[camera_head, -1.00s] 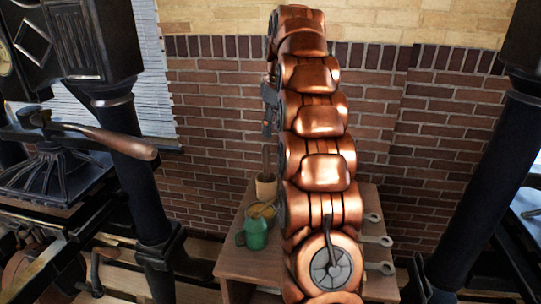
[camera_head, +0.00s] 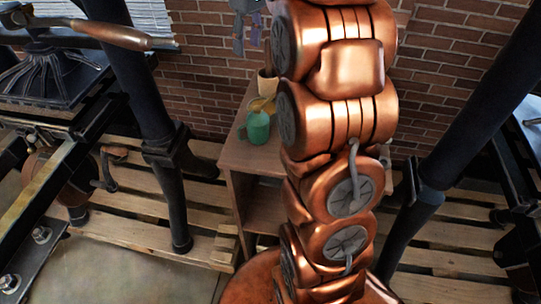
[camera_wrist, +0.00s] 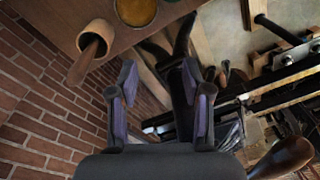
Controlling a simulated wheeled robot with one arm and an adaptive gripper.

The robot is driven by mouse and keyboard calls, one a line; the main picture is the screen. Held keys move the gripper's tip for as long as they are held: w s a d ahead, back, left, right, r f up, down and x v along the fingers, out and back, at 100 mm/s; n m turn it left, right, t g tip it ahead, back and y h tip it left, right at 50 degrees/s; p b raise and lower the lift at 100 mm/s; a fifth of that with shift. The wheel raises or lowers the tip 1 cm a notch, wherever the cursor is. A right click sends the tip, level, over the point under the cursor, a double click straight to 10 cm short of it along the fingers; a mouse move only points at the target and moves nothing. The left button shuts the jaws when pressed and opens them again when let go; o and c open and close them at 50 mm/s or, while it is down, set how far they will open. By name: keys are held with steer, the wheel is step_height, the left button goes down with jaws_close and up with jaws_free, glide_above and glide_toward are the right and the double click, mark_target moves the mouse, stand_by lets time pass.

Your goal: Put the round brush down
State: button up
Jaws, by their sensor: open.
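The round brush (camera_head: 268,88) stands on the small wooden table, its pale round body down and its brown handle up. It also shows in the wrist view (camera_wrist: 95,36) at the upper left, with its handle towards the camera. My gripper (camera_wrist: 158,80) is open, with nothing between its fingers. It is apart from the brush. In the head view my gripper (camera_head: 246,20) is at the top edge, above and left of the brush, and partly cut off.
A green mug (camera_head: 258,128) and a yellow-topped round container (camera_head: 262,106) stand near the brush on the wooden table (camera_head: 236,153). A brick wall (camera_head: 212,62) is behind. Dark presses (camera_head: 75,62) stand at left and right, over wooden pallets.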

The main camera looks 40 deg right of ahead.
steer(key=s+a+f+m+g, duration=0.1)
steer(key=s+a+f, duration=0.4)
steer(key=s+a, duration=0.7)
steer(key=s+a+f+m, duration=0.1)
steer(key=s+a+f, duration=0.1)
steer(key=s+f, duration=0.3)
steer(key=s+a+f+g, duration=0.1)
steer(key=s+f, duration=0.4)
steer(key=s, duration=0.8)
steer(key=shift+s+a+f+m+h, duration=0.2)
steer(key=shift+s+a+m+h, duration=0.2)
steer(key=shift+a, duration=0.45)
